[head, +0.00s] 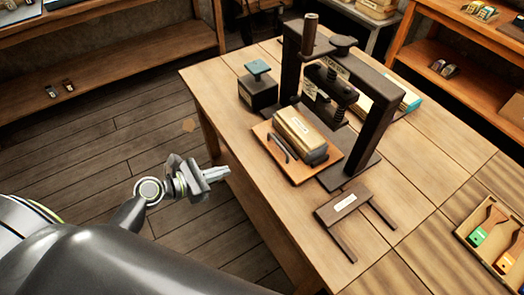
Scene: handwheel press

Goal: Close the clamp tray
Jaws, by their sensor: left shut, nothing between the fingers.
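The clamp tray (318,169) is a flat light-brown board that sticks out to the front left of the dark press frame (366,148). A tan block (297,128) with a pale label lies on the tray, with a dark handle bar (276,149) on the tray's near left side. My left gripper (222,173) is shut and empty, left of the table edge and apart from the tray, with its fingertips pointing right toward the table. My right gripper is not in view.
A dark box with a teal-topped knob (258,88) stands left of the press. A dark U-shaped piece (342,207) lies in front. A wooden tray (472,232) of coloured tools sits at the right. Shelves line the back.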

